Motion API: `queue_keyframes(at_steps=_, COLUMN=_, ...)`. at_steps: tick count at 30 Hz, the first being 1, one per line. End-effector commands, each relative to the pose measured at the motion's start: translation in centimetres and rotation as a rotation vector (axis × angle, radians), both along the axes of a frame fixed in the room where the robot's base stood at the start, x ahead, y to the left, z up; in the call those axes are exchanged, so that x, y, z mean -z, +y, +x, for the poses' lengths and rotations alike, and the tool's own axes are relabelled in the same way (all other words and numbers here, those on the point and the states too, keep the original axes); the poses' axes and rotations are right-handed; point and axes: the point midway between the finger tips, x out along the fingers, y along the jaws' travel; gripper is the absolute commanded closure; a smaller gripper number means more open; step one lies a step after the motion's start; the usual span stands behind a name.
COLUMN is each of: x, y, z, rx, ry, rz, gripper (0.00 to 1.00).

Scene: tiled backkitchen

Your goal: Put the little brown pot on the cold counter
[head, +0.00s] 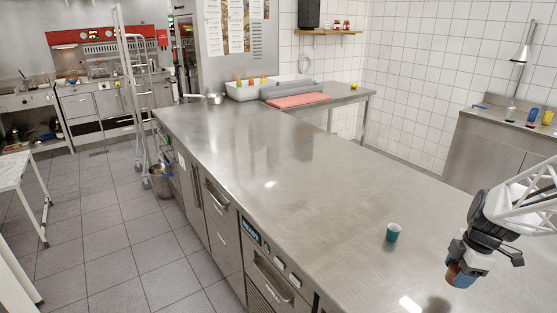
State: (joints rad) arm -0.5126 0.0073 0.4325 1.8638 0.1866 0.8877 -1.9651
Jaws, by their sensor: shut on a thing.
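The little brown pot (460,275) is at the lower right of the head view, in the jaws of my gripper (463,262). My gripper is shut on it and partly hides it. The pot is above the steel top of the cold counter (270,185), with a dark shadow on the counter below and to its left. The pot appears apart from the surface. The cold counter is a long steel bench with drawers and a control panel along its front.
A small teal cup (393,232) stands on the counter to the left of my gripper. At the far end are a grey bin with bottles (250,90), a red board (298,100) and a pan (215,98).

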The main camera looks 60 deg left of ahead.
Motion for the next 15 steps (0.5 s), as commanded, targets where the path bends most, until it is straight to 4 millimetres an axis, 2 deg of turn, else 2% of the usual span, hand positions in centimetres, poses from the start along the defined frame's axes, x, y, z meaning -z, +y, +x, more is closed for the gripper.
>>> queue_keyframes(at_steps=15, x=-0.01, y=0.21, z=0.43, rx=0.0, ry=-0.001, rz=0.001, gripper=1.0)
